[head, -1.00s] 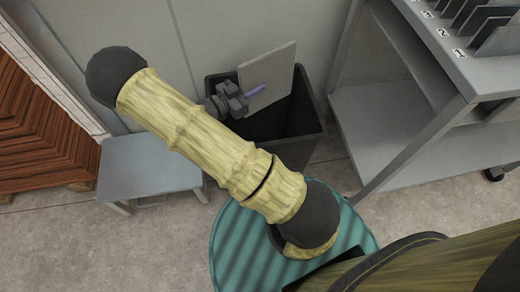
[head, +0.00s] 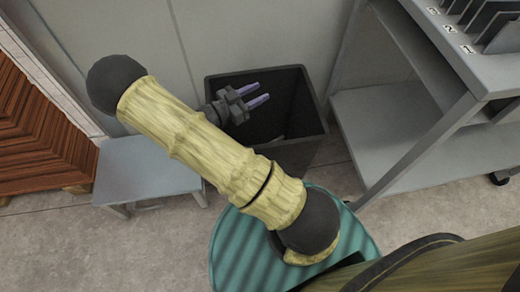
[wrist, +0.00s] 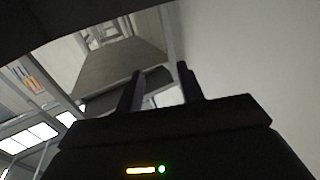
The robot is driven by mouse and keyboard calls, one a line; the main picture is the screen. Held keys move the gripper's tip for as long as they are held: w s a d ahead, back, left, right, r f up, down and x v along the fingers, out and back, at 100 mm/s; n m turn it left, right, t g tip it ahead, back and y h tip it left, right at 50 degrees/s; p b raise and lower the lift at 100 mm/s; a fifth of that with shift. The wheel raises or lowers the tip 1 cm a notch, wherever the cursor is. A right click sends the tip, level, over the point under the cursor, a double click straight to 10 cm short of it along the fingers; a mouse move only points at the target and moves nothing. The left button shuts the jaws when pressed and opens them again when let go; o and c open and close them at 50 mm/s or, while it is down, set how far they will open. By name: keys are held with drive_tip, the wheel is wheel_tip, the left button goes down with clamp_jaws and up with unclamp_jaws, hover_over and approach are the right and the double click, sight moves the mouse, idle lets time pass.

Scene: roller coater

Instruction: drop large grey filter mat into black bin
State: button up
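The black bin (head: 295,110) stands against the wall in the head view, with its mouth open upward. My gripper (head: 263,92) is over the bin's mouth, its two purple-grey fingers spread apart with nothing between them. In the wrist view the fingers (wrist: 160,75) also stand apart and empty. The large grey filter mat is no longer in the gripper. A small pale patch shows low inside the bin near its front wall; it may be part of the mat, but most of the inside is dark or hidden by my arm.
A grey metal rack (head: 400,130) with shelves stands right of the bin. A low grey-blue stool (head: 145,170) stands to the left, beside a stack of reddish-brown sheets (head: 35,130). The wall is close behind the bin.

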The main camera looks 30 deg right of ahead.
wheel_tip(320, 180, up, 10)
drive_tip(key=p, duration=0.4)
idle(0.8)
